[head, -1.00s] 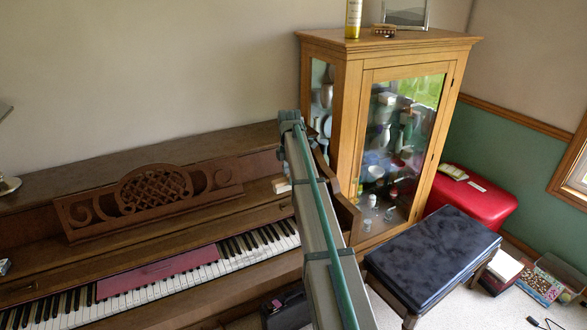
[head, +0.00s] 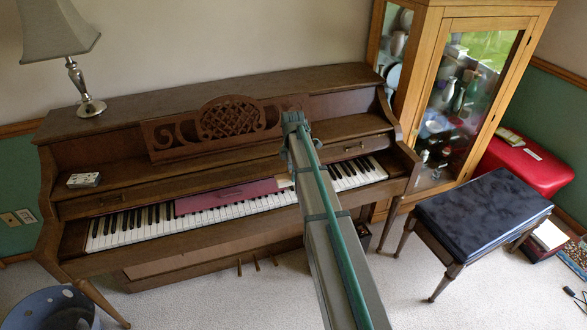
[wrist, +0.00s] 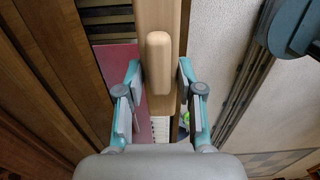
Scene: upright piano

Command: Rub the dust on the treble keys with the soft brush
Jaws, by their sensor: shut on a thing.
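My gripper (wrist: 158,80) shows in the wrist view, its teal fingers either side of the soft brush (wrist: 158,68), shut on it. The brush shows as a pale wooden rounded body; its bristles are hidden. In the head view my arm hides the gripper, and a small pale piece (head: 286,181), perhaps the brush, shows beside the arm at the right end of the pink felt strip (head: 225,196). The treble keys (head: 355,175) lie right of my arm, some hidden behind it. I cannot make out dust on them. Whether the bristles touch the keys cannot be told.
The piano (head: 100,150) carries a lamp (head: 75,75) and a small item (head: 84,180) at its left. A black bench (head: 480,215) stands front right, with a glass cabinet (head: 540,20) and red chest (head: 525,165) behind. A bin (head: 45,312) stands front left. Carpet is open in front.

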